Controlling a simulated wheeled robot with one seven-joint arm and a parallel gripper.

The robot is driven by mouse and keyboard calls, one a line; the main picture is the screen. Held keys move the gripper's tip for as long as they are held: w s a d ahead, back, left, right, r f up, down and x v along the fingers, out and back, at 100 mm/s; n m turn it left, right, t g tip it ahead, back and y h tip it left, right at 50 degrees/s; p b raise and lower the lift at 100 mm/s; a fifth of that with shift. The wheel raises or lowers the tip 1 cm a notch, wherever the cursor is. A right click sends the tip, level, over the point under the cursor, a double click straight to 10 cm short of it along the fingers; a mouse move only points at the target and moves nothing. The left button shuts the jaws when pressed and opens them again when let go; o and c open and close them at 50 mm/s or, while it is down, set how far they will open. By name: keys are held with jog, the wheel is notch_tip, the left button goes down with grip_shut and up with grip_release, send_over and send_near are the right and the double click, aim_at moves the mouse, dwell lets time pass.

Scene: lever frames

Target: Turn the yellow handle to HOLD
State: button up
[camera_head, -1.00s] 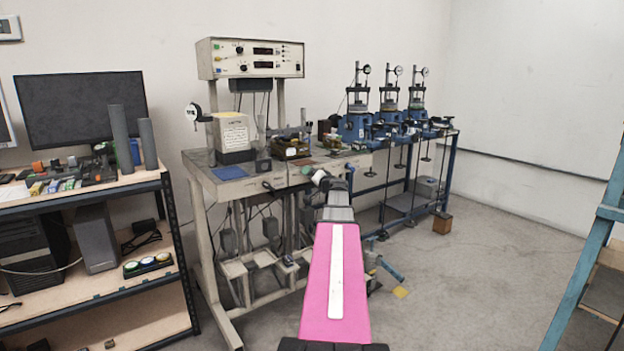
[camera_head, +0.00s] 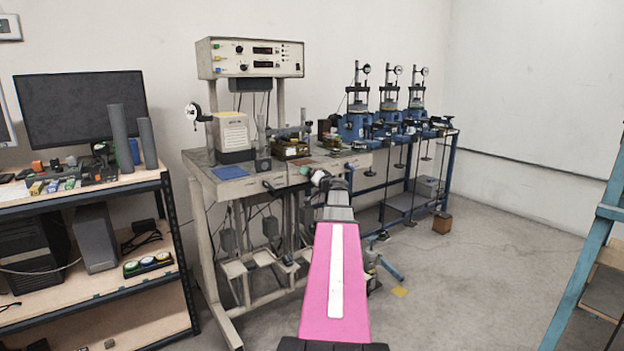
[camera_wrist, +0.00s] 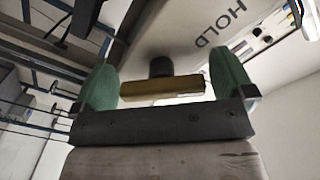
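In the wrist view the yellow handle (camera_wrist: 162,88) is a short bar on a dark round stem, set on a pale panel (camera_wrist: 185,22). The word HOLD (camera_wrist: 220,22) is printed on the panel, above and right of the handle. My gripper (camera_wrist: 166,76) has its two green fingers wide apart, one at each end of the bar. The fingers look very close to the bar's ends; whether they touch is unclear. In the head view my gripper (camera_head: 318,178) is at the front edge of the workbench, and the handle cannot be made out.
The workbench (camera_head: 236,187) carries instruments and a control box (camera_head: 250,58) on posts. Blue test rigs (camera_head: 355,125) stand to its right. A shelf (camera_head: 80,195) with a monitor is at left, and a blue frame (camera_head: 590,240) at right. Open floor (camera_head: 480,270) lies between.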

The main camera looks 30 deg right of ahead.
jog(key=shift+s, duration=0.1)
jog(key=s, duration=1)
jog(key=shift+s+d, duration=0.3)
jog(key=shift+d, duration=0.1)
jog(key=a+f+n+g+y, duration=0.25)
jog(key=a+f, duration=0.35)
jog(key=a, duration=0.3)
jog(key=a+f+n+g+y, duration=0.1)
jog(key=a+f+g, duration=0.4)
jog(key=a, duration=0.5)
jog(key=a+f+n+g+y, duration=0.1)
jog(key=a+f+g, duration=0.1)
jog(key=a+f, duration=0.65)
jog(key=s+a+f+n+g+h, duration=0.1)
jog(key=s+a+f+g+h, duration=0.1)
jog(key=s+a+f+g, duration=0.2)
jog(key=s+a+f+n+g+h, duration=0.2)
jog(key=s+a+f, duration=0.6)
jog(key=a, duration=0.5)
jog(key=shift+s+f+g+h, duration=0.3)
jog(key=shift+s+g+h, duration=0.55)
jog(key=shift+s+g, duration=0.4)
jog(key=shift+c, duration=0.3)
